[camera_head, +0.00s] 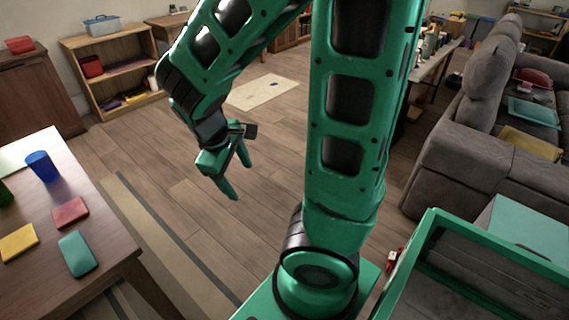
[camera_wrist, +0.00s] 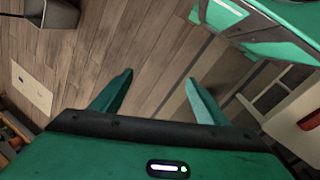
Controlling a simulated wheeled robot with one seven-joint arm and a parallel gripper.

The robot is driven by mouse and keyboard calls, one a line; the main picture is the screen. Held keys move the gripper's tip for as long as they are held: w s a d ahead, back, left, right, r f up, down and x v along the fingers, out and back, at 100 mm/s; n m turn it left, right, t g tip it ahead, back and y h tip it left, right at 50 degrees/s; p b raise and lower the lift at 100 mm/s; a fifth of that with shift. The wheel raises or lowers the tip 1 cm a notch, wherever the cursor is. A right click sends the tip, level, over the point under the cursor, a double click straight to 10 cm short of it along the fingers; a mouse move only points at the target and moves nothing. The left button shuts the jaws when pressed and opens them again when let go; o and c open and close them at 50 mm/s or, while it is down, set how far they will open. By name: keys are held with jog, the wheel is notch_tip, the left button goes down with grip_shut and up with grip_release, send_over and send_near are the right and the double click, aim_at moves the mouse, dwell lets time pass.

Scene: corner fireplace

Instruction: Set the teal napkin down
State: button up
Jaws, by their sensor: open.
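A teal folded cloth, which looks like the teal napkin (camera_head: 76,253), lies flat near the front right edge of the wooden table (camera_head: 110,226) at the left. A red folded piece (camera_head: 70,212) and a yellow one (camera_head: 18,242) lie beside it. Another flat teal piece (camera_head: 533,112) lies on the grey sofa at the right; I cannot tell whether it is also a napkin. My gripper (camera_head: 243,182) is open and empty over the bare floor, to the right of the table and apart from it. In the wrist view its open fingers (camera_wrist: 159,76) have only floor between them.
A blue cup (camera_head: 40,166) stands on the table behind the folded pieces. A grey sofa (camera_head: 440,165) fills the right side. A low shelf (camera_head: 112,78) stands at the back left. A pale mat (camera_head: 262,92) lies on the floor. The wooden floor between table and sofa is mostly clear.

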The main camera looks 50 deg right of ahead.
jog(key=s+d+r+m+y, duration=0.3)
jog(key=s+r+m, duration=0.4)
jog(key=s+m, duration=0.3)
jog(key=s+d, duration=0.1)
jog(key=s, duration=0.1)
jog(key=shift+s+d+r+m+y, duration=0.25)
jog(key=shift+s+r+m+y, duration=0.05)
jog(key=shift+r, duration=0.05)
